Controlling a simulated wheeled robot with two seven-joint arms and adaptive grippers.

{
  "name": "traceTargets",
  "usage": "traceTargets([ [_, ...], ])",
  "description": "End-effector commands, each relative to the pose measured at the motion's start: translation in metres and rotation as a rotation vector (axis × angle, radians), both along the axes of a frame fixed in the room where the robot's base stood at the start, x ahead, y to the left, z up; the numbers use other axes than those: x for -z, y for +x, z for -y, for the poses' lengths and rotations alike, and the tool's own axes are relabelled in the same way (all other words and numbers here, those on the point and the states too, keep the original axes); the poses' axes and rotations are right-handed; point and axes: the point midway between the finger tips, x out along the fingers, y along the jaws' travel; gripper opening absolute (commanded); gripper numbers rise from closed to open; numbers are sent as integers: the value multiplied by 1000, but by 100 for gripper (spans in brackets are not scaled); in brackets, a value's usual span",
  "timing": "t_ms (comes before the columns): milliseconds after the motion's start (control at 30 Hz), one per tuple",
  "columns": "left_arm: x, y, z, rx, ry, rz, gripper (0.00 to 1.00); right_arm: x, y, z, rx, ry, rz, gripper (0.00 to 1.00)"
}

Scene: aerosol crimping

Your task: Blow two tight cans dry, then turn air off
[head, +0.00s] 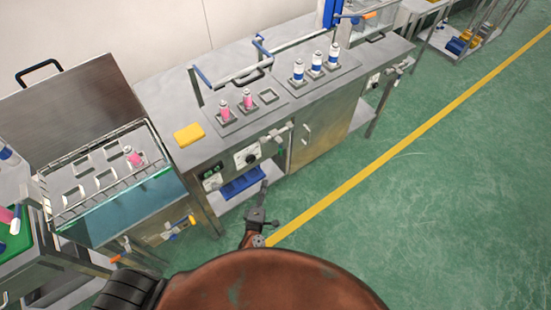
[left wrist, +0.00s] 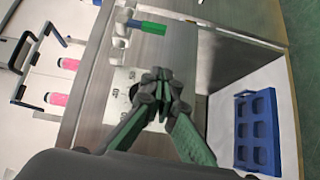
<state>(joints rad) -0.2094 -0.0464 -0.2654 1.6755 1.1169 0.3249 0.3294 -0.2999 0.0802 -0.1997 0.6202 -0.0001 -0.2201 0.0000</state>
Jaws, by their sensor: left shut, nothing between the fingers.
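Two pink cans, (head: 224,110) and (head: 247,98), stand upright in a tray with square sockets on the bench; the socket to their right is empty. Both cans also show at the left of the left wrist view (left wrist: 68,63). A dark round knob (head: 248,157) is on the bench front, with a lever valve (head: 277,135) to its right. In the left wrist view a valve handle with a green and blue grip (left wrist: 148,27) sticks out. My left gripper (head: 263,187) is shut and empty, in front of the bench and below the panel. My right gripper is not in view.
Several white-and-blue cans (head: 317,62) stand farther right on the bench (head: 185,155). A yellow block (head: 189,134) lies at its left end. A water bath (head: 125,210) with a wire basket holds another pink can (head: 137,158). A blue rack (head: 241,182) sits on the lower shelf.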

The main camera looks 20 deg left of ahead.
Motion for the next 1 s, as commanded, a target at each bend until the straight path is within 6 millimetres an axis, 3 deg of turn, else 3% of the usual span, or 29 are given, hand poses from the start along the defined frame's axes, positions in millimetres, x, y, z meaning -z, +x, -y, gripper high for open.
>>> traceTargets([
  [100, -15, 4, -1, -19, -46, 29, 0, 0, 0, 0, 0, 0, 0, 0],
  [533, -16, 12, -2, -19, -45, 30, 0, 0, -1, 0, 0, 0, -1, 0],
  [1000, -15, 100, -13, -18, -44, 30, 0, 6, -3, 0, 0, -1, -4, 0],
])
